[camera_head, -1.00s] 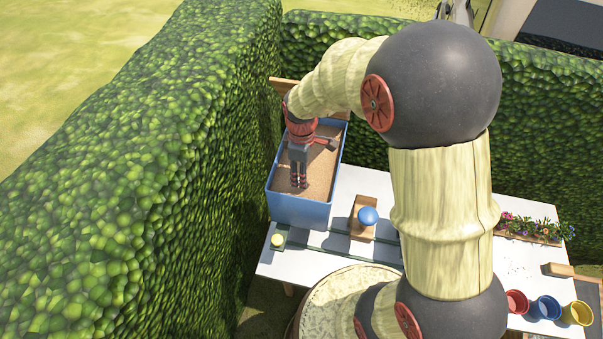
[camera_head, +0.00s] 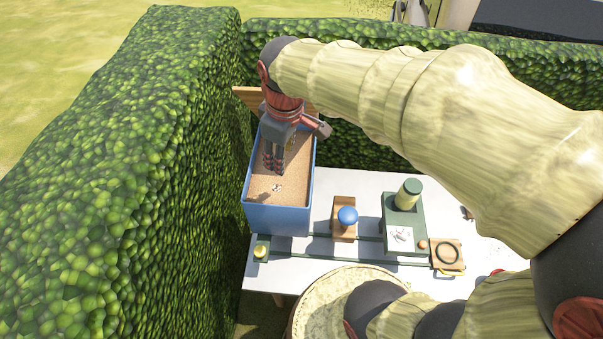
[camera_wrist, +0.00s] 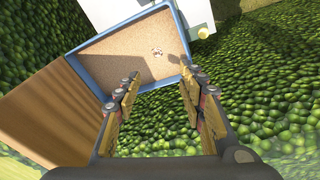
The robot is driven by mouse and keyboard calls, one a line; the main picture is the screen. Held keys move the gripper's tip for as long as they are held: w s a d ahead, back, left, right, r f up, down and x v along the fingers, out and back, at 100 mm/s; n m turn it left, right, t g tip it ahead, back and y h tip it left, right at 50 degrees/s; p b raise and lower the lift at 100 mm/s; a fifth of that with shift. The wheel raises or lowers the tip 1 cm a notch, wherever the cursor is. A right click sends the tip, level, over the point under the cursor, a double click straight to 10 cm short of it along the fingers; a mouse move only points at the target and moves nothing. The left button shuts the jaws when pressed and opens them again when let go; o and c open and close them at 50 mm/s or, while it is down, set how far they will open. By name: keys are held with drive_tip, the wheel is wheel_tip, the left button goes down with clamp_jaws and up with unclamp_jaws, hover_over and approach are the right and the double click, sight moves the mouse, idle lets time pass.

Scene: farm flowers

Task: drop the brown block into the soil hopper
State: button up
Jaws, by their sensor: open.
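The soil hopper (camera_head: 280,218) is a blue open box filled with light brown soil, at the left end of the white table. My gripper (camera_head: 273,168) hangs over it in the head view, fingers pointing down. In the wrist view my gripper (camera_wrist: 162,88) has its two fingers wide apart with nothing between them. The hopper's blue rim (camera_wrist: 128,29) and soil show beyond the fingertips in that view. I cannot make out a separate brown block in either view. A small whitish mark (camera_wrist: 157,51) lies on the soil.
A wooden board (camera_head: 246,96) stands at the hopper's back. A wooden piece with a blue knob (camera_head: 347,215), a green tray (camera_head: 390,217) with a jar, and a wooden square with a dark ring (camera_head: 447,253) lie to the right. Hedges border the left and back.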

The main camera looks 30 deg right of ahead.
drive_tip(key=s+r+m+t, duration=0.3)
drive_tip(key=s+r+m, duration=0.2)
drive_tip(key=s, duration=0.7)
drive_tip(key=shift+m+t, duration=0.3)
drive_tip(key=shift+m, duration=0.8)
